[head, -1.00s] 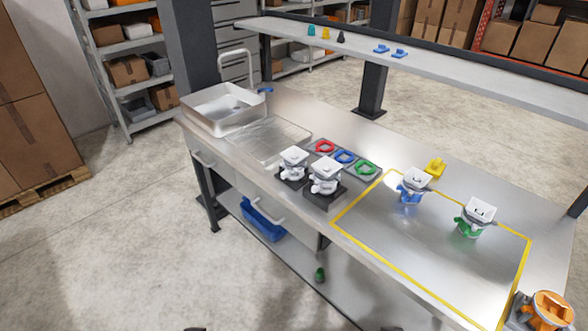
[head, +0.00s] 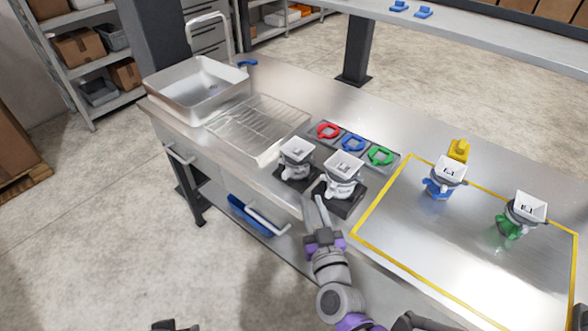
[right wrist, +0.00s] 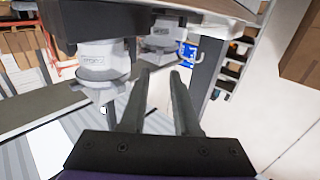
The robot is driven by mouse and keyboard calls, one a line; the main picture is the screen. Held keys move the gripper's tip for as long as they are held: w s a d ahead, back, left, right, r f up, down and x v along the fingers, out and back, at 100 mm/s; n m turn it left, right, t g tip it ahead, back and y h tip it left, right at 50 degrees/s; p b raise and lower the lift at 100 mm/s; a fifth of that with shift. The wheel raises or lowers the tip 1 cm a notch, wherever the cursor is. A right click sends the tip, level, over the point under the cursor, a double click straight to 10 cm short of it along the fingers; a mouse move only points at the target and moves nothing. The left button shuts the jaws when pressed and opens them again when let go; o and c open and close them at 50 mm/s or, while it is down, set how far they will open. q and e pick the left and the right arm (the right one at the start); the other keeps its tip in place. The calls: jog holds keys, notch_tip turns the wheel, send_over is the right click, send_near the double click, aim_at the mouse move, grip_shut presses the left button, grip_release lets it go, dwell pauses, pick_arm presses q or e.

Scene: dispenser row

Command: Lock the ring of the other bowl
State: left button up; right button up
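Two white bowls stand upright on dark square bases on the counter: a left one (head: 296,152) and a right one (head: 344,170). Each has a square-topped hopper and a pale ring with a lever around its lower part. I cannot tell whether either ring is locked. My right gripper (head: 319,192) is at the counter's front edge, just left of and beside the right bowl's lower front. In the right wrist view, my right gripper (right wrist: 160,75) has its fingers apart with nothing held; a bowl (right wrist: 103,62) is close on the left. A dark piece of my left gripper (head: 175,326) shows.
Red (head: 327,131), blue (head: 353,143) and green (head: 380,156) rings lie in a row behind. A metal basin (head: 197,90) is at left.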

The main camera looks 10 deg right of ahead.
aim_at(303, 171)
jog(key=w, duration=0.9)
jog(key=shift+w+d, duration=0.25)
jog(key=shift+w, duration=0.15)
grip_shut()
